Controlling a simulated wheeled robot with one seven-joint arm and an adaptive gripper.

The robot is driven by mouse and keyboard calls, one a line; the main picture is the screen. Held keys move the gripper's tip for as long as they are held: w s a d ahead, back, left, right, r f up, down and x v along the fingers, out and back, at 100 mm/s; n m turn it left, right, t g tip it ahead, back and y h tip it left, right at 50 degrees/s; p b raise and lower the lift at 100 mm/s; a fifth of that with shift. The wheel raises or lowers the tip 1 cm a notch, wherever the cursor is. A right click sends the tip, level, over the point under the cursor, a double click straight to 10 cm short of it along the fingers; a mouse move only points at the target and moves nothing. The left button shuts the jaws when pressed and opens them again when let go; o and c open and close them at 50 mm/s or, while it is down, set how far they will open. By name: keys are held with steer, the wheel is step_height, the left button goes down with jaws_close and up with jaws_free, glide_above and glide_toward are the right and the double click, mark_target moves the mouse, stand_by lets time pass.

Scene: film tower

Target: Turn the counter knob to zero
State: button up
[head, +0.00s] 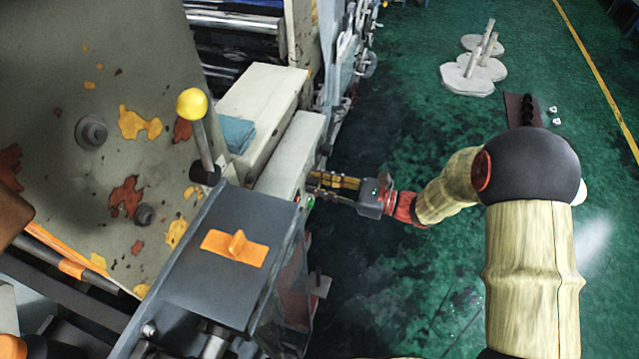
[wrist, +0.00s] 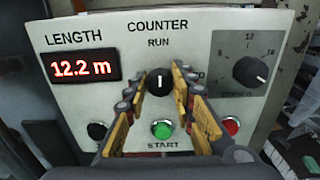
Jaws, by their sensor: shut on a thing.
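The counter panel (wrist: 100,29) fills the wrist view, with a lit red "12.2 m" display (wrist: 85,67) under "LENGTH". The black counter knob (wrist: 159,82) sits below "COUNTER" and "RUN", its white mark pointing up toward "RUN". My gripper (wrist: 157,77) has its fingers on either side of the knob and is shut on it. In the head view my gripper (head: 314,182) reaches left to the side of the pale control box (head: 290,150); the knob is hidden there.
A green START button (wrist: 161,130) is just below the knob. A red button (wrist: 231,125) and a larger dial (wrist: 251,71) are to the right, a black control (wrist: 97,131) lower left. A yellow-ball lever (head: 193,104) stands nearby.

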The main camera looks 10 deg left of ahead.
jaws_close()
steer(key=shift+r+m+p, duration=0.1)
steer(key=shift+m+p, duration=0.3)
steer(key=shift+p, duration=0.25)
steer(key=shift+r+m+p, duration=0.1)
steer(key=shift+m+p, duration=0.4)
steer(key=shift+p, duration=0.5)
steer(key=m+p, duration=0.2)
steer(key=p, duration=0.1)
steer(key=shift+w+m+p, duration=0.1)
steer(key=shift+m+p, duration=0.2)
steer(key=shift+p, duration=0.1)
steer(key=m+p, duration=0.3)
steer(key=p, duration=0.1)
steer(key=shift+m, duration=0.3)
steer(key=shift+w+f+m+p, duration=0.1)
steer(key=shift+f+m+p, duration=0.1)
steer(key=shift+m+p, duration=2.05)
steer(key=shift+f+m+p, duration=0.15)
steer(key=shift+m+p, duration=1.55)
steer(key=shift+m, duration=1.05)
